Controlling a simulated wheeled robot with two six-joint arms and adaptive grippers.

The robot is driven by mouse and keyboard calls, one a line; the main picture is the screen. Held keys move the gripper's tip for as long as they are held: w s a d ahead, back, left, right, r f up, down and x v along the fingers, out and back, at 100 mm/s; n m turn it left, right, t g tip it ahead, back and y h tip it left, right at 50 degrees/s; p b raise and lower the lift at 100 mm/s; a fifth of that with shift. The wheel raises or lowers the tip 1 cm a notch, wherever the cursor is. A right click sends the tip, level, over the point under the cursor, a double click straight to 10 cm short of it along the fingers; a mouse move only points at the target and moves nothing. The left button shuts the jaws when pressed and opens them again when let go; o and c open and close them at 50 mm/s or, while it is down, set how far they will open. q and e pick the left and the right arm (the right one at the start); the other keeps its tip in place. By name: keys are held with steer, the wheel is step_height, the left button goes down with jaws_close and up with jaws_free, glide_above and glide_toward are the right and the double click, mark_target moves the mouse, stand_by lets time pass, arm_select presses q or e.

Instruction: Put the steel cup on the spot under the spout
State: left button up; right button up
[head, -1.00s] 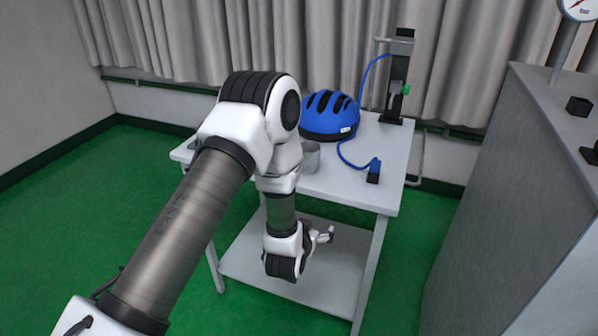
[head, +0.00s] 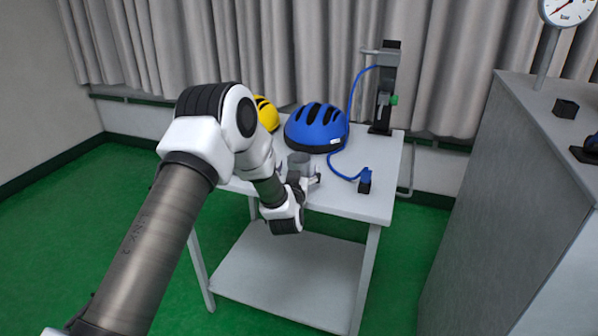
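The steel cup (head: 299,162) is a grey cylinder standing upright on the white table, in front of the blue helmet. My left gripper (head: 313,181) is at the table's front edge, just in front of the cup and slightly lower in the picture. Its small fingers look spread, with nothing seen held between them; my wrist hides part of it. A dark upright stand (head: 384,95) at the table's back right has a grey arm reaching left at its top, which looks like the spout. No marked spot under it can be made out. My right gripper is not in view.
A blue helmet (head: 316,128) and a yellow helmet (head: 266,113) lie behind the cup. A blue cable runs from the stand to a small dark block (head: 365,182) at the right. A grey cabinet (head: 470,190) stands to the right.

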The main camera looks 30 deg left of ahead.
mark_target(298, 159)
arm_select(q)
steer(key=c, duration=1)
steer(key=shift+c, duration=0.2)
steer(key=shift+r, duration=0.5)
steer(key=shift+s+d+r, duration=0.15)
steer(key=shift+s+r, duration=0.05)
steer(key=shift+r, duration=0.45)
steer(key=shift+s+d+r, duration=0.15)
steer(key=shift+s+r, duration=0.05)
steer(key=shift+r, duration=0.4)
steer(key=w+d+r+v, duration=0.1)
steer(key=v, duration=1.4)
steer(key=w+d+f+m+t+h+p, duration=0.1)
steer(key=d+f+m+h+p, duration=0.3)
steer(key=d, duration=0.4)
steer(key=w+d+f+m+t+h+p, duration=0.1)
steer(key=d+f+h+p, duration=0.1)
steer(key=d+h+p, duration=0.4)
steer(key=s+r, duration=0.1)
steer(key=s+d+r+y, duration=0.2)
steer(key=s, duration=0.1)
steer(key=shift+s+d+p, duration=0.1)
steer(key=shift+d+p, duration=0.15)
steer(key=shift+p, duration=0.15)
